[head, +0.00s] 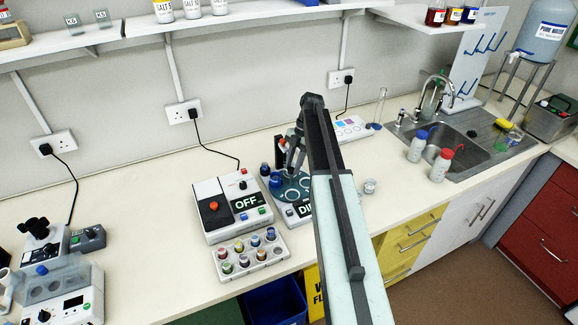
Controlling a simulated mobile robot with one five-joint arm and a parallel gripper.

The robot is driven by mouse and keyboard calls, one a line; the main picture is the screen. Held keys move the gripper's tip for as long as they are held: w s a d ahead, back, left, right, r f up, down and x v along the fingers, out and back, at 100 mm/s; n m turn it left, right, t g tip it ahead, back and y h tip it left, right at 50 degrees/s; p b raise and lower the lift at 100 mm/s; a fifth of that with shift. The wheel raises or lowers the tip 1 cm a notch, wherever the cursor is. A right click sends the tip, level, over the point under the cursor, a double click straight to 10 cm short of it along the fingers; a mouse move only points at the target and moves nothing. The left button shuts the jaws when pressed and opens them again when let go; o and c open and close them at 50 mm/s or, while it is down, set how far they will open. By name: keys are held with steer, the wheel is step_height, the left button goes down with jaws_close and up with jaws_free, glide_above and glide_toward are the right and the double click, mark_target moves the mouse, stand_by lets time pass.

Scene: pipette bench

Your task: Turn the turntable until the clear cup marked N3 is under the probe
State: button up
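The turntable (303,183) is a teal disc with pale rings, on a device whose label is partly covered by my arm. A dark blue-capped item (276,181) stands at its left edge. My gripper (291,172) points down over the disc; its fingers are small and dark, and I cannot tell whether they are open or touch anything. A small clear cup (370,186) stands on the bench right of my arm; no mark is readable on it. I cannot make out the N3 mark or clearly pick out the probe. My arm hides the right part of the device.
A white and black box marked OFF (220,220) stands left of the turntable, with a rack of coloured vials (262,274) in front. A sink (470,135) and two wash bottles (430,158) are at the right.

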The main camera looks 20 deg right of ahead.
steer(key=o, duration=0.3)
steer(key=shift+f, duration=0.2)
steer(key=shift+r, duration=0.1)
steer(key=p+v, duration=0.7)
steer(key=v, duration=0.1)
stand_by(0.4)
